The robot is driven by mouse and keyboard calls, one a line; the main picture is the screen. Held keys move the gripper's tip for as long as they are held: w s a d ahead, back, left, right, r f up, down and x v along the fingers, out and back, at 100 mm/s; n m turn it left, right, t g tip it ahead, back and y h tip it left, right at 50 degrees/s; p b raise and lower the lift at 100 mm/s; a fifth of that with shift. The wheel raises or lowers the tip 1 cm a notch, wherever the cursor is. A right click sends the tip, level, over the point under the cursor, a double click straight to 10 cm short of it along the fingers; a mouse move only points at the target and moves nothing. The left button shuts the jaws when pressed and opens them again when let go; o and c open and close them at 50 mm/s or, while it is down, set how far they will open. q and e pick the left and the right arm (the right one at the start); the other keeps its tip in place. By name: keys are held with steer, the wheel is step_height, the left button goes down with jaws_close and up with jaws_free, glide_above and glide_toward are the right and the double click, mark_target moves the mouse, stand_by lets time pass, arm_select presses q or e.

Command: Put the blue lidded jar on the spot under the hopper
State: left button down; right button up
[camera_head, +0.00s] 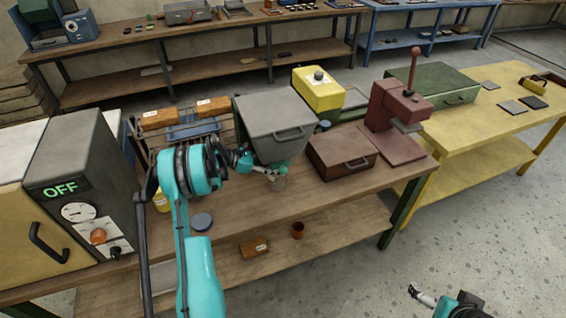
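The grey hopper (272,122) with a handle on its front stands on the wooden bench. The spot under the hopper is not visible. My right gripper (418,293) is low at the bottom right, over the floor, away from the bench.
A grey machine (75,185) reading OFF stands at left. A dark red box (342,152) and a red press (395,110) stand right of the hopper. Orange-brown blocks (159,118) lie behind my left arm. The bench front between is mostly clear.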

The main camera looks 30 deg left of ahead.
arm_select(q)
steer(key=shift+w+a+f, duration=0.1)
steer(key=shift+a+f, duration=0.2)
steer(key=shift+a, duration=0.1)
steer(key=c, duration=0.6)
jaws_free()
steer(key=shift+c, duration=0.2)
steer(key=shift+d+r, duration=0.15)
arm_select(e)
steer(key=shift+a, duration=0.25)
steer(key=shift+a, duration=0.1)
arm_select(q)
steer(key=p+v, duration=0.2)
steer(key=v, duration=1)
steer(key=shift+p, duration=0.3)
arm_select(e)
step_height(320, 180, up, 3)
steer(key=shift+f, duration=0.15)
